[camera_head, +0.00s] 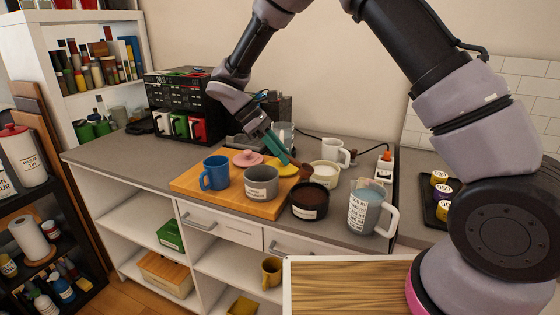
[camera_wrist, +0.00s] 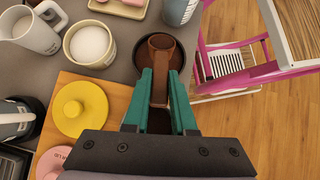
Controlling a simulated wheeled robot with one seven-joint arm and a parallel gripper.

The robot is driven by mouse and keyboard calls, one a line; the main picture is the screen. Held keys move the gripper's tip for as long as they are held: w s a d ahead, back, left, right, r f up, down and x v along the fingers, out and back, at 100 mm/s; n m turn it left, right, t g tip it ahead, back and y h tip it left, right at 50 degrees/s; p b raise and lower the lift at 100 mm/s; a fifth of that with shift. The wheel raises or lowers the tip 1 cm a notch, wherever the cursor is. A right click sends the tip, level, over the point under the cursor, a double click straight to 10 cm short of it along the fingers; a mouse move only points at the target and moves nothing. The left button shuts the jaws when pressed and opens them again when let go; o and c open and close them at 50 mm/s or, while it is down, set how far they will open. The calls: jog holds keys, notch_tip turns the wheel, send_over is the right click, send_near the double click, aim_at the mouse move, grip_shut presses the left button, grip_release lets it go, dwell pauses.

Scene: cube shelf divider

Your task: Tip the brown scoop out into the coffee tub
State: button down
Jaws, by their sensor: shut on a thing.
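My gripper (camera_head: 283,152) has teal fingers and reaches down from the upper left. In the wrist view the fingers (camera_wrist: 161,92) are shut on the handle of the brown scoop (camera_wrist: 161,48). The scoop (camera_head: 303,170) is above the back left part of the coffee tub in the head view. The coffee tub (camera_head: 309,212) is a round dark tub with a white label and dark brown contents. In the wrist view its dark rim (camera_wrist: 138,53) shows around the scoop, which covers much of the opening. I cannot tell whether the scoop holds coffee.
A white-filled tub (camera_head: 324,182) stands behind the coffee tub, and a measuring jug (camera_head: 364,212) stands to its right. A wooden board (camera_head: 190,187) at the left bears a blue mug (camera_head: 215,173) and a grey tub (camera_head: 261,192). A yellow lid (camera_wrist: 82,109) lies near my gripper.

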jog(key=shift+d+r+y, duration=0.35)
jog(key=shift+r+y, duration=0.2)
jog(key=shift+y, duration=0.15)
jog(key=d+y, duration=0.1)
jog(key=r+t+y, duration=0.1)
jog(key=y, duration=0.1)
jog(key=shift+s+d+r, duration=0.15)
jog(key=shift+s+d, duration=0.1)
jog(key=shift+d, duration=0.1)
jog(key=d+y, duration=0.2)
jog(key=d+t+y, duration=0.1)
jog(key=y, duration=0.1)
jog(key=shift+s+r, duration=0.35)
jog(key=s+d+f+t+y, duration=0.1)
jog(key=d+f+t+y, duration=0.1)
jog(key=d+y, duration=0.5)
jog(key=shift+s+d+t+y, duration=0.15)
jog(key=shift+s+t+y, duration=0.25)
jog(key=shift+y, duration=1.3)
